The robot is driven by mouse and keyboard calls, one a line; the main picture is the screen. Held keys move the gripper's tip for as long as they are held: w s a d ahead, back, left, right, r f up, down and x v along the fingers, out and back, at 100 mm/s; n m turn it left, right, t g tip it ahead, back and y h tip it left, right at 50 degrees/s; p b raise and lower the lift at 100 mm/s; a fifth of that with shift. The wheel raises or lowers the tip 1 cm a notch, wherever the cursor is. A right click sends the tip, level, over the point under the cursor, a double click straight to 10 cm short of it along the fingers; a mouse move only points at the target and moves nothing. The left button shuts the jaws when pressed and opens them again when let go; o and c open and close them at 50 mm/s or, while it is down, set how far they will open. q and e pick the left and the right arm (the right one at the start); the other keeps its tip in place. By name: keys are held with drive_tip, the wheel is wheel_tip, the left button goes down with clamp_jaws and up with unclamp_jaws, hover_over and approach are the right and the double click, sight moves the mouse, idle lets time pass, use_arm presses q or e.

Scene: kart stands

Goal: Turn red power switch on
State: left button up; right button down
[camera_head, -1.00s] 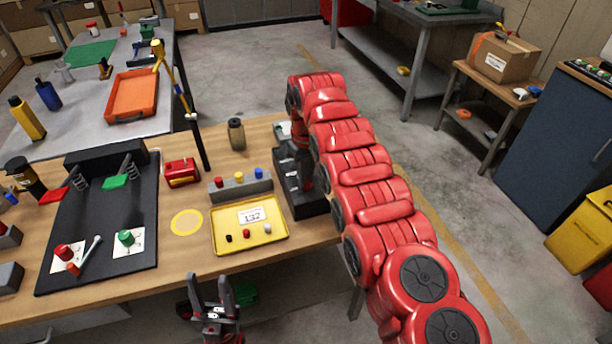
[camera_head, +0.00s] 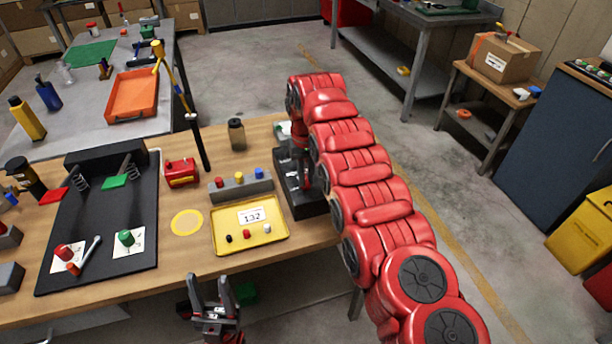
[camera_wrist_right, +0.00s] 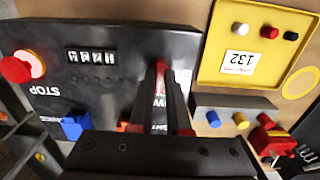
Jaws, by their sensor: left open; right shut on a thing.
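The red power switch (camera_wrist_right: 161,64) shows as a small red tip between the fingertips of my right gripper (camera_wrist_right: 163,75) in the right wrist view. That gripper is shut on it, and its fingers cover most of it, so the switch's position cannot be told. The switch is on a black panel (camera_wrist_right: 110,85) with partly hidden lettering. In the head view this black panel (camera_head: 305,203) is at the table's right edge, partly behind my right arm. My left gripper (camera_head: 212,285) is open and empty in front of the table's front edge.
The panel also has a red STOP button (camera_wrist_right: 17,70), a counter (camera_wrist_right: 91,57) and a blue part (camera_wrist_right: 75,126). A yellow tray (camera_head: 225,244) and a grey block with coloured buttons (camera_head: 240,190) lie beside it. A black board (camera_head: 110,215) is further left.

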sight(306, 180)
drive_tip(key=c, duration=0.9)
unclamp_jaws()
drive_tip(key=shift+r, duration=0.1)
wheel_tip(306, 180, up, 17)
drive_tip(key=p, duration=1.6)
drive_tip(key=shift+r, duration=0.15)
